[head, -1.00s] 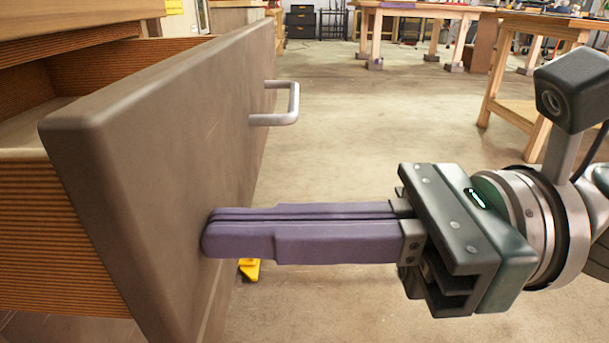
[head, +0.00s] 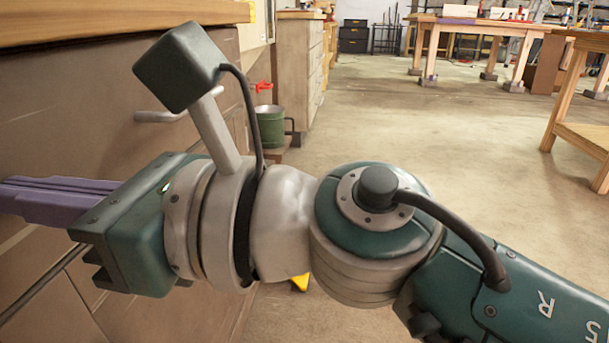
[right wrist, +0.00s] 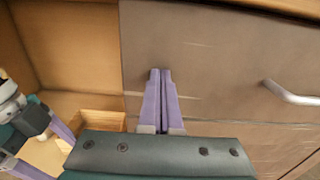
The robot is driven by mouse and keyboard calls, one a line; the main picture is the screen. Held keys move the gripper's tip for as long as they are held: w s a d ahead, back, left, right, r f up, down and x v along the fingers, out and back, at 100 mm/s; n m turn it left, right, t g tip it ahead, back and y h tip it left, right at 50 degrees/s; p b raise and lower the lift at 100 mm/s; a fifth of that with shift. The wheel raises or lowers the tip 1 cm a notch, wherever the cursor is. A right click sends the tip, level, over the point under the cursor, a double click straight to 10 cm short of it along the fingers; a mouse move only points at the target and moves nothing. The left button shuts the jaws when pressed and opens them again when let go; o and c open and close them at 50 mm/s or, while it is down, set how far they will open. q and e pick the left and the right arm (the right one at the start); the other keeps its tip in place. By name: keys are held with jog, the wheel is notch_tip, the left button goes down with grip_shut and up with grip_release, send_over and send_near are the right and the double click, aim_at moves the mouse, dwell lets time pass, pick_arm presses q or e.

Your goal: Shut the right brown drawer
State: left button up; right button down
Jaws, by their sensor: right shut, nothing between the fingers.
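The right brown drawer's front (head: 90,85) stands under the wooden worktop in the head view, and no open interior shows above it. Its grey bar handle (head: 160,116) is partly hidden by my arm. In the right wrist view the drawer front (right wrist: 215,65) fills the upper right, with the handle (right wrist: 292,94) at the right. My right gripper (right wrist: 160,72) is shut and empty, its purple fingertips at the front's left part, seemingly touching it. In the head view its fingers run off the left edge. My left gripper (right wrist: 60,158) shows open and empty at lower left in the wrist view.
Left of the drawer front, the wrist view shows an open wooden cavity (right wrist: 70,50). Workbenches (head: 490,28) stand at the back and right. The floor between is clear.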

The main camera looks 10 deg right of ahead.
jog(key=shift+w+a+f, duration=0.1)
jog(key=shift+a+f, duration=0.05)
jog(key=shift+a, duration=0.3)
dwell(0.4)
jog(key=shift+f, duration=0.1)
